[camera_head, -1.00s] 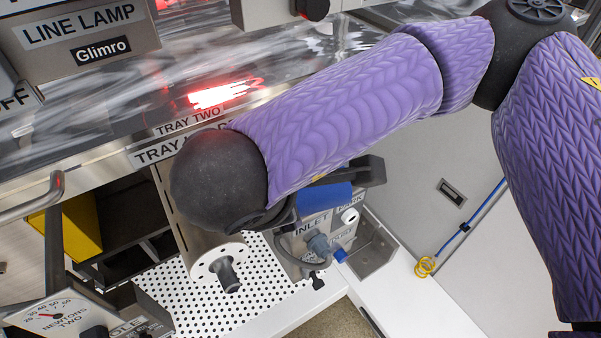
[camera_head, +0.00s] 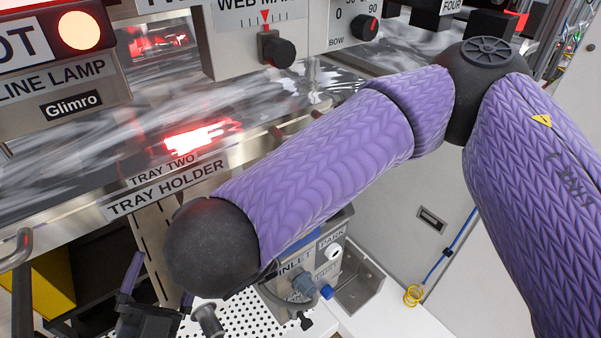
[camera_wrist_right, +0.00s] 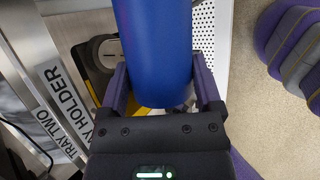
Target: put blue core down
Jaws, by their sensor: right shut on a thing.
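In the right wrist view the blue core (camera_wrist_right: 155,50) is a smooth blue cylinder held between the purple fingers of my right gripper (camera_wrist_right: 162,82). Its far end runs out of the top of the picture. In the head view my right forearm hides the right gripper and most of the core; a blue sliver (camera_head: 300,243) shows below the sleeve, above the INLET box. My left gripper (camera_head: 157,288) is at the lower left of the head view, its two purple fingers apart with nothing seen between them. What supports the core, if anything, is hidden.
A white perforated plate (camera_head: 240,316) lies below, with a metal spindle (camera_head: 208,319) at its edge. The tray holder rail (camera_head: 165,188) runs along the machine front.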

